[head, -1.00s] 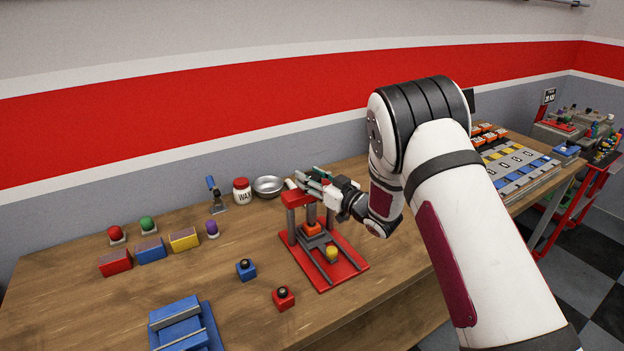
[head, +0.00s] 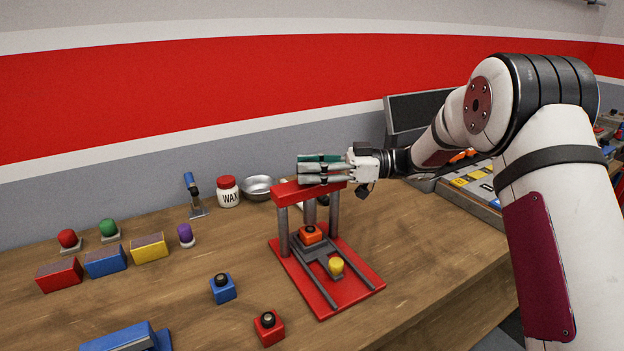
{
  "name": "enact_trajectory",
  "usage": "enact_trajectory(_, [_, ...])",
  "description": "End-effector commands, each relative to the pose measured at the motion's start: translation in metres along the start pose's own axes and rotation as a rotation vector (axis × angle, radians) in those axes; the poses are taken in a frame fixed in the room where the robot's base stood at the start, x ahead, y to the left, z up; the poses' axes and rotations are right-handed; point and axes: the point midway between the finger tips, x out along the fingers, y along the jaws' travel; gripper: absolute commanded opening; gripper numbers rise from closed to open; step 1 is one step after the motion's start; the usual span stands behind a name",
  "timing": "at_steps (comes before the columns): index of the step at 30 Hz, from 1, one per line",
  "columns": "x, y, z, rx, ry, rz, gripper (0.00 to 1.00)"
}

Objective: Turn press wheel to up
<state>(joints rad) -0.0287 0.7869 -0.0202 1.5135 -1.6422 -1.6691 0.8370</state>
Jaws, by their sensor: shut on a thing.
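The red press (head: 348,297) stands on the wooden bench, with grey posts under a red top bar (head: 292,193). An orange block (head: 310,234) sits on its grey slide, and a yellow knob (head: 336,266) is in front of it. My gripper (head: 318,167) reaches in from the right, level, just above the top bar. Its fingers are shut at the top of the press, where the press wheel would be.
Left of the press are a blue block (head: 223,289) and a red block (head: 269,327). Behind are a wax jar (head: 228,192), a metal bowl (head: 258,188) and a blue-handled tool (head: 191,195). Coloured boxes (head: 106,261) and stamps stand further left. Bare bench lies between them.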

Motion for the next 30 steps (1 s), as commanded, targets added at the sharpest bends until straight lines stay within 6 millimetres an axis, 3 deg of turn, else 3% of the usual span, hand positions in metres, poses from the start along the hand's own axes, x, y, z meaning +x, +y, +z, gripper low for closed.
enact_trajectory(12, [0.0014,0.0019,0.0015,-0.004,0.002,-0.225,0.15])
enact_trajectory(30, [0.0023,0.0,-0.0019,-0.002,0.004,-0.28,0.15])
